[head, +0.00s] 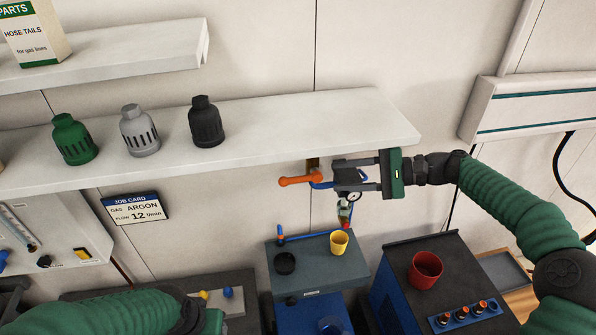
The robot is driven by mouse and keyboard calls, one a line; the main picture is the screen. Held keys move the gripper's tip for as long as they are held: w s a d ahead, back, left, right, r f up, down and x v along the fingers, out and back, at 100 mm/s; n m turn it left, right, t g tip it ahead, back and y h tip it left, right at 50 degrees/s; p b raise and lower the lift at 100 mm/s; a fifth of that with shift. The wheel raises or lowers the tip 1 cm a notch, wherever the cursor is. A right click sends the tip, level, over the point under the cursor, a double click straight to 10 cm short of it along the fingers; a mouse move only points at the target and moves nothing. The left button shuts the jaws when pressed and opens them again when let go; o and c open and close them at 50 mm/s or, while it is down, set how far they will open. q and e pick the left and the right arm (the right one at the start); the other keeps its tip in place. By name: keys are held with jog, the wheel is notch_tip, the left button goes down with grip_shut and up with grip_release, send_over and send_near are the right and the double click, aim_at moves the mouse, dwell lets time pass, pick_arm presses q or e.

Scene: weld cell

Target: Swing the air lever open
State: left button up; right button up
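An orange lever handle (297,181), which I take for the air lever, sticks out to the left below the front edge of the long shelf. A blue part (322,185) and a brown upright fitting (313,163) are beside its right end. My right gripper (340,176) comes from the right, its two fingers apart, one above the other. Its tips are just right of the handle, near the blue part; I cannot tell whether they touch. A small round gauge (354,196) shows by the lower finger. My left arm is at the lower left; its fingers are not visible.
The shelf (300,120) with green (73,139), grey (139,131) and black (205,122) caps overhangs the lever. Open wall lies left of the handle.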

aim_at(292, 181)
jog(key=p+x, duration=0.1)
jog(key=x, duration=0.1)
jog(key=p+x, duration=0.1)
jog(key=x, duration=0.2)
jog(key=r+p+x, duration=0.1)
jog(key=x, duration=0.2)
jog(key=shift+s+a+f, duration=0.1)
jog(key=shift+s+a, duration=0.05)
jog(key=shift+a, duration=0.15)
jog(key=a+p, duration=0.1)
jog(key=w+a+f, duration=0.1)
jog(key=shift+a+f+p, duration=0.2)
jog(key=shift+a+p, duration=0.15)
jog(key=shift+p, duration=0.05)
jog(key=shift+d+f, duration=0.1)
jog(key=shift+f, duration=0.15)
jog(key=shift+a, duration=0.75)
jog(key=c, duration=0.4)
jog(key=shift+s+a, duration=0.1)
jog(key=shift+a, duration=0.05)
grip_shut()
pick_arm(q)
jog(key=r, duration=0.2)
jog(key=a+r, duration=0.1)
jog(key=r, duration=0.2)
jog(key=shift+a+r, duration=0.1)
jog(key=shift+r, duration=0.15)
pick_arm(e)
jog(key=shift+d, duration=0.2)
